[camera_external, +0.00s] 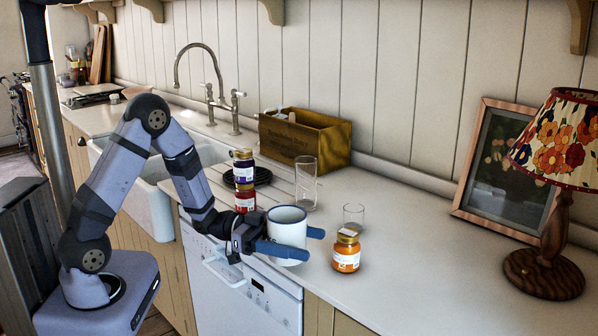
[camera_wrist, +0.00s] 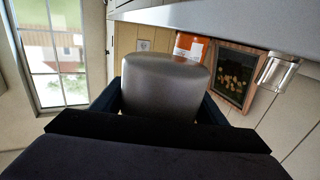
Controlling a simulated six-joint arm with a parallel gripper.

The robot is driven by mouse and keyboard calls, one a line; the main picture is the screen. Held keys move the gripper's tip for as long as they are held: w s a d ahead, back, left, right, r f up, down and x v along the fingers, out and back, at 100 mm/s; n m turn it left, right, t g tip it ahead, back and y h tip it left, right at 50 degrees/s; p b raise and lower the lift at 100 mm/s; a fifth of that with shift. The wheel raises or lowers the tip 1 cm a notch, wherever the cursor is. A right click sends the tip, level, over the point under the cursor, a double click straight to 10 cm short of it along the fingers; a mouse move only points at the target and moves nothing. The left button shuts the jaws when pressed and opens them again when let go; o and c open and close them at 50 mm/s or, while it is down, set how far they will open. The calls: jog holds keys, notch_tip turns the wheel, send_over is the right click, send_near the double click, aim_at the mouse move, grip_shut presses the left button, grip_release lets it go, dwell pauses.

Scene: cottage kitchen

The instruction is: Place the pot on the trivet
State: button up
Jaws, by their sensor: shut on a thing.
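The pot (camera_external: 288,222) is a white mug-like vessel with a dark blue rim, near the counter's front edge. My gripper (camera_external: 293,241) is shut on it, with one blue finger on each side; the pot looks upright. I cannot tell whether its base touches the counter. In the wrist view the pot (camera_wrist: 165,85) shows as a grey rounded body between the dark fingers.
A tall glass (camera_external: 306,183), a short glass (camera_external: 353,216) and an orange jar (camera_external: 346,251) stand nearby. A wooden box (camera_external: 305,138) is behind.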

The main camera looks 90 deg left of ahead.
jog(key=s+d+f+h+p, duration=0.1)
jog(key=s+d+f+p, duration=0.2)
jog(key=d+f, duration=0.3)
jog(key=s+d+f+m+g+h+p, duration=0.1)
jog(key=s+d+f+p, duration=0.2)
jog(key=d, duration=0.4)
jog(key=shift+s+d+f+m, duration=0.15)
jog(key=shift+s+f+m, duration=0.15)
jog(key=shift+s+f, duration=0.85)
jog(key=shift+w+f, duration=0.25)
jog(key=w+a+r+n+t+y+p, duration=0.1)
jog(key=w+a+r, duration=0.3)
jog(key=w+r, duration=0.25)
jog(key=w+a+r+y+p, duration=0.1)
jog(key=w+a+r, duration=0.45)
jog(key=r, duration=0.25)
jog(key=s+a+r+n+y+b, duration=0.1)
jog(key=a+r+n+y+b, duration=0.1)
jog(key=a+b, duration=0.3)
jog(key=a+r+n+t+y+b, duration=0.1)
jog(key=a+r+n+y+b, duration=0.1)
jog(key=a, duration=0.7)
jog(key=shift+s+a+r+n+y+b, duration=0.15)
jog(key=shift+s+r+n+y+b, duration=0.35)
jog(key=shift+y+b, duration=0.95)
